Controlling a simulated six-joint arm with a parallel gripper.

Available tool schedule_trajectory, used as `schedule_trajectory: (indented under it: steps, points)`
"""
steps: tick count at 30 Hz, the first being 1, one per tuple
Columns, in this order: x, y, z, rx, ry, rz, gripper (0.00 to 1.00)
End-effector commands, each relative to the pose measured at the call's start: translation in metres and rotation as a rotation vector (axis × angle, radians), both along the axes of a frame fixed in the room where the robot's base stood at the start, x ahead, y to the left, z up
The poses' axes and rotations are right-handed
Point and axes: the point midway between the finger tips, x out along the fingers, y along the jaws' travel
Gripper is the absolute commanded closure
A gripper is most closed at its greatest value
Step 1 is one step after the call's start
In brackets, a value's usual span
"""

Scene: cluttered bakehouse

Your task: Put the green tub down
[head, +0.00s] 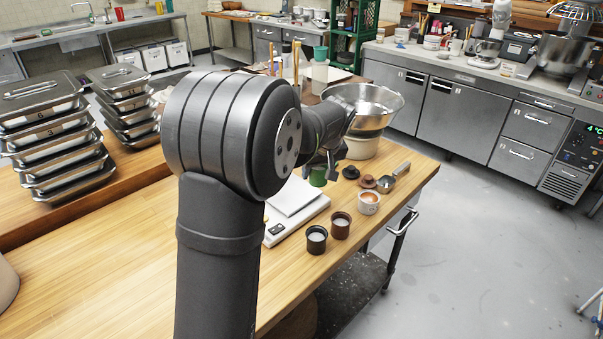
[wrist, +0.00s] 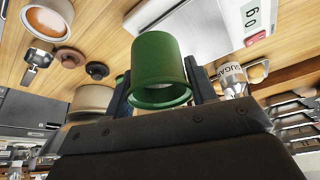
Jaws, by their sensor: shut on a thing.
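The green tub (head: 318,177) shows small in the head view, partly hidden by my arm. In the wrist view the green tub (wrist: 160,68) is large and central, with a dark finger on each side of it. My gripper (wrist: 158,92) is shut on it; in the head view my gripper (head: 327,166) is at the far right end of the white scale. The white scale (head: 298,205) lies on the wooden table, and its display and plate also show in the wrist view (wrist: 258,36). I cannot tell how high the tub is above the surface.
A black cup (head: 316,240), a brown cup (head: 340,225) and a white cup (head: 368,203) stand right of the scale. Dark lids (head: 352,172) and a metal scoop (head: 394,176) lie behind them. A metal bowl (head: 366,104) stands beyond.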

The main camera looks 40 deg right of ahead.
Motion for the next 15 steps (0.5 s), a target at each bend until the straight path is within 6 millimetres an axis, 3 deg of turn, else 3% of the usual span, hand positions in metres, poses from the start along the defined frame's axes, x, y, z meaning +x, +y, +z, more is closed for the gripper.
schedule_trajectory:
  steps: [8,11,15]
  points:
    - [-0.037,0.0,0.018,0.001,0.002,0.007,0.75]
    - [-0.057,0.01,0.017,0.003,0.008,0.037,0.75]
    - [-0.1,0.041,0.01,0.007,0.019,0.118,0.75]
